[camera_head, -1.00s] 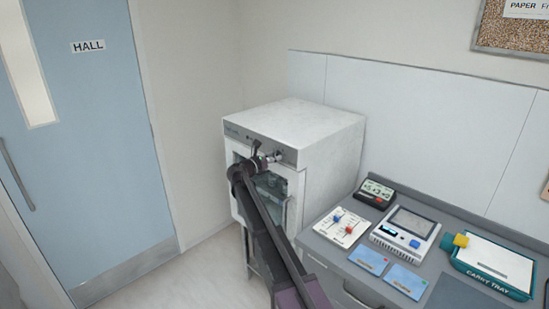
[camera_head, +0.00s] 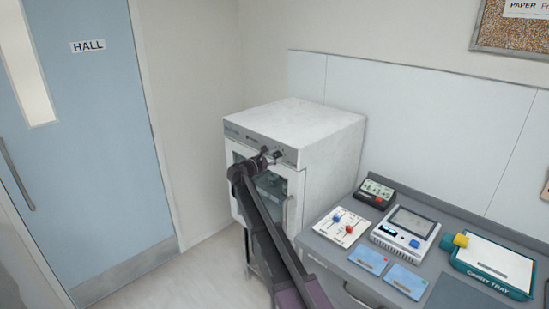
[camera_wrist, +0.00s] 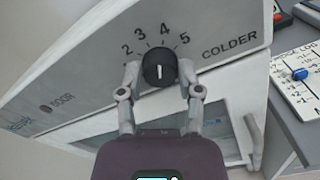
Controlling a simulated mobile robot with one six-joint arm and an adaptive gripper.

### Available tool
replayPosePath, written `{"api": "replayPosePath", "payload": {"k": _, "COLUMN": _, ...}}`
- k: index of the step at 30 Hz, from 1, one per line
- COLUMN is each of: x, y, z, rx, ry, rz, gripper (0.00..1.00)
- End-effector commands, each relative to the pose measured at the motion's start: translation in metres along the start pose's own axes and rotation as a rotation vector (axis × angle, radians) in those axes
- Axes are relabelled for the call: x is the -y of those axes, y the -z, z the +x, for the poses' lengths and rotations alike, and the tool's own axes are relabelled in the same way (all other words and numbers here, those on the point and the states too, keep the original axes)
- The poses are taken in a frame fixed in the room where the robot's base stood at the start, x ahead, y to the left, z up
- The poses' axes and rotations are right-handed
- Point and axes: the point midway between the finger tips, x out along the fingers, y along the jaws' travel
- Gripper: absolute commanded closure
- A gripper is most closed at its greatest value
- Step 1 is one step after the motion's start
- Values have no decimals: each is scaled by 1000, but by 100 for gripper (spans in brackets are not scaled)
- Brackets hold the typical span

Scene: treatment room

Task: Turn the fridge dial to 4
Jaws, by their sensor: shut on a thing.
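The fridge (camera_head: 318,122) is a white box with a glass door, standing against the wall. Its dial (camera_wrist: 159,66) is a round black knob on the front panel, with the numbers 2, 3, 4 and 5 and the word COLDER around it. The knob's white mark stands nearly upright in the wrist view, with the 4 just above the knob. My gripper (camera_wrist: 158,72) is shut on the dial, one finger on each side. In the head view my gripper (camera_head: 272,156) is at the fridge's upper front, and my arm hides part of the door.
A grey counter (camera_head: 330,262) stands right of the fridge. It holds a slider board (camera_head: 341,226), a device with a screen (camera_head: 405,232), blue cards (camera_head: 369,259) and a carry tray (camera_head: 495,265). A blue door (camera_head: 95,150) is at left.

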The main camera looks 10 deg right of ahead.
Motion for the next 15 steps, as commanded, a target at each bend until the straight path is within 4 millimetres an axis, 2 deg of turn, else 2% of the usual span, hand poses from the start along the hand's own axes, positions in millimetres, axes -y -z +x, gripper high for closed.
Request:
{"api": "replayPosePath", "payload": {"k": 6, "x": -2, "y": 0, "z": 1, "rx": 2, "ry": -6, "rz": 105, "gripper": 100}}
{"api": "replayPosePath", "payload": {"k": 15, "x": -2, "y": 0, "z": 2, "rx": 2, "ry": -6, "rz": 148, "gripper": 100}}
